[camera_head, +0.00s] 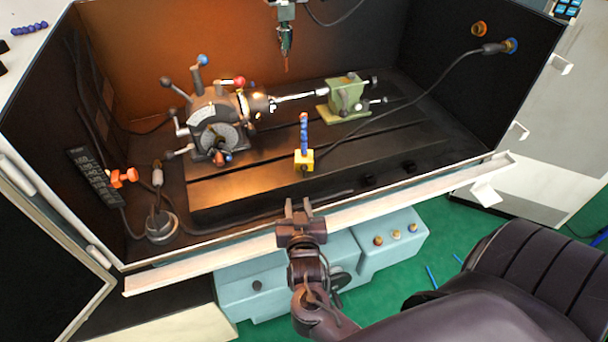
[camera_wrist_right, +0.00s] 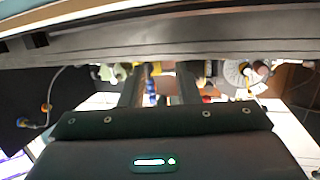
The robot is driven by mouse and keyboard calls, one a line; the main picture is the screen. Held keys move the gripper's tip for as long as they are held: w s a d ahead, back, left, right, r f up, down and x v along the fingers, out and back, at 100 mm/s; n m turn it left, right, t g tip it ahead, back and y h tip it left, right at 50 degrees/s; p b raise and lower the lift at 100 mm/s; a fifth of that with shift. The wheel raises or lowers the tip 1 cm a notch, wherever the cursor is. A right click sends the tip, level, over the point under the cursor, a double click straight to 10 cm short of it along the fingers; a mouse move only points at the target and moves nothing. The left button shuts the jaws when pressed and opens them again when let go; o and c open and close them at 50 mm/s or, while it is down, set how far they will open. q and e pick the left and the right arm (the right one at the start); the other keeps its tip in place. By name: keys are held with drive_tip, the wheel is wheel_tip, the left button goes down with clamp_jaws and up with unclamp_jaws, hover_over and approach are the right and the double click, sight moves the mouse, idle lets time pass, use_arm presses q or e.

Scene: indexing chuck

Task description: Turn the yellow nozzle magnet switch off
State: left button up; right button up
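The yellow nozzle magnet (camera_head: 304,161) is a small block standing on the dark machine table, with a blue segmented nozzle (camera_head: 304,136) with an orange tip rising upright from it. Its switch is too small to make out. My right gripper (camera_head: 299,207) is in front of the magnet, near the enclosure's front sill, apart from it. Its two fingers are spread and empty. In the right wrist view the open fingers (camera_wrist_right: 160,85) frame the distant blue nozzle (camera_wrist_right: 150,91), which looks upside down there. My left gripper is not in view.
The indexing chuck (camera_head: 215,118) with several levers stands behind left. A green tailstock (camera_head: 345,97) stands behind right. A round base (camera_head: 161,226) with a cable is at the front left. The white front sill (camera_head: 390,207) lies beneath my gripper; a spindle tool (camera_head: 285,40) hangs above.

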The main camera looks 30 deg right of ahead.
sight(304, 172)
drive_tip(key=w+d+r+h, duration=0.1)
drive_tip(key=w+d, duration=0.1)
drive_tip(key=w+d+p, duration=0.1)
drive_tip(key=w+d+r+m+t+h, duration=0.1)
drive_tip(key=w+d, duration=0.1)
drive_tip(key=shift+w+d+r+h+p, duration=0.3)
drive_tip(key=shift+w, duration=0.05)
clamp_jaws()
